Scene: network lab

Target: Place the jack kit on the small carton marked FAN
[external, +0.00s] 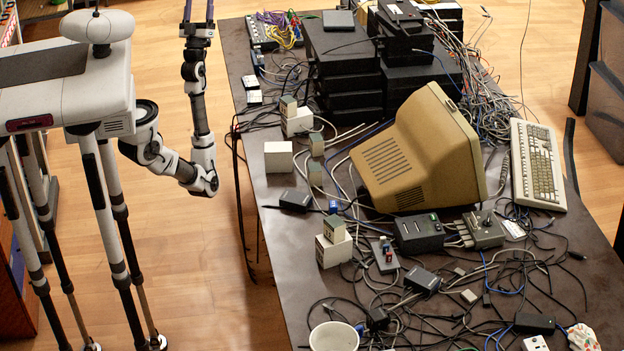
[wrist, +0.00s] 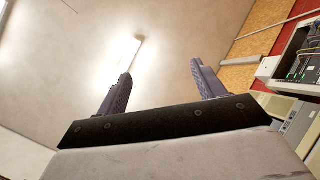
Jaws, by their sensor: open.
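My gripper (external: 198,10) points up at the top edge of the external view, left of the table and clear of it. Its two fingers are apart with nothing between them, as the wrist view (wrist: 163,78) also shows. Several small cartons stand on the table's left side: a plain white carton (external: 278,158), a white carton with a grey-green box on it (external: 297,122), and white cartons at the front (external: 333,251) with a grey-green box (external: 334,228) on top. Small grey-green boxes (external: 316,144) stand nearby. I cannot read any label, so I cannot tell which is FAN or the jack kit.
The dark table (external: 262,215) is crowded with cables. A beige monitor (external: 410,155), black stacked devices (external: 345,75), a keyboard (external: 537,165) and a white cup (external: 334,337) stand on it. The wrist view faces wall and ceiling.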

